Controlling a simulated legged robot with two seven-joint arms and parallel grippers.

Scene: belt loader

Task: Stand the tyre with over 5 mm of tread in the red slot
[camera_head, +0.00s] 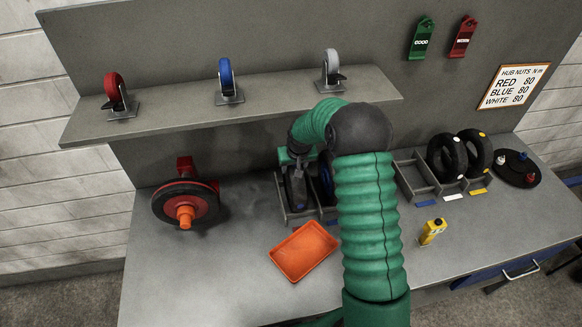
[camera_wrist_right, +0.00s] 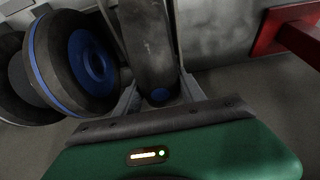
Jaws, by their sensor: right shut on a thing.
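My right gripper (camera_head: 297,165) is over the left end of the left grey rack (camera_head: 281,201). In the right wrist view, it is shut on a dark tyre (camera_wrist_right: 148,42) with a blue dot on its tread. The tyre looks upright, between grey rack walls; whether it rests on the rack floor I cannot tell. Two more tyres, one with a white dot (camera_head: 447,157) and one with a yellow dot (camera_head: 478,152), stand in the right rack (camera_head: 412,178). Its blue-labelled slot is empty. No red slot marking shows; my arm hides part of the left rack. My left gripper is out of view.
A blue-rimmed wheel (camera_wrist_right: 75,62) stands beside the held tyre. A red hub with a dark wheel (camera_head: 186,205) is to the left. An orange tray (camera_head: 304,251) and a yellow gauge (camera_head: 432,231) lie in front. A shelf (camera_head: 170,112) with casters overhangs behind.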

